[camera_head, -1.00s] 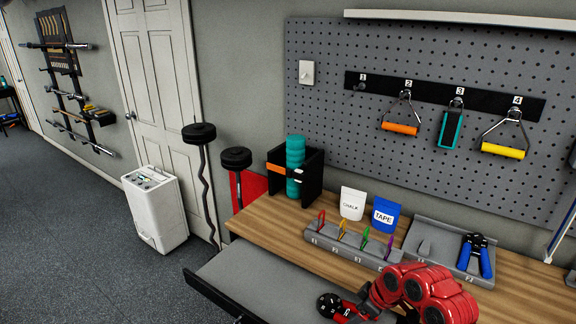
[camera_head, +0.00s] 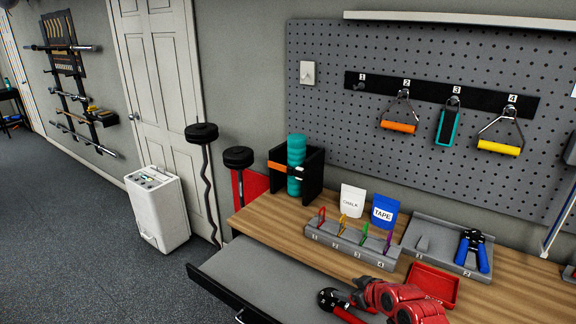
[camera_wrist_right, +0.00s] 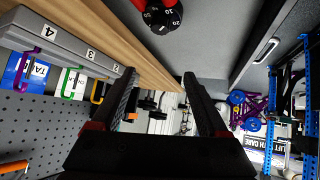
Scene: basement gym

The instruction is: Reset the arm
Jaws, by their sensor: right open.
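My right arm, red and black, comes in at the bottom right of the head view. In the right wrist view my right gripper (camera_wrist_right: 159,78) has its two black fingers spread apart with nothing between them. It is level with the tabletop's front edge, above the open drawer (camera_head: 265,278). A hand grip with red handles and a black numbered dial (camera_head: 330,299) lies in the drawer. Its dial also shows at the top of the right wrist view (camera_wrist_right: 162,17), clear of the fingers. My left gripper is not in view.
On the wooden worktop (camera_head: 262,212) stand a grey slotted rack (camera_head: 350,246) with coloured clips, a grey tray (camera_head: 412,232) with a blue hand grip (camera_head: 474,250), and a red tray (camera_head: 433,284). Handles hang on the pegboard (camera_head: 330,120).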

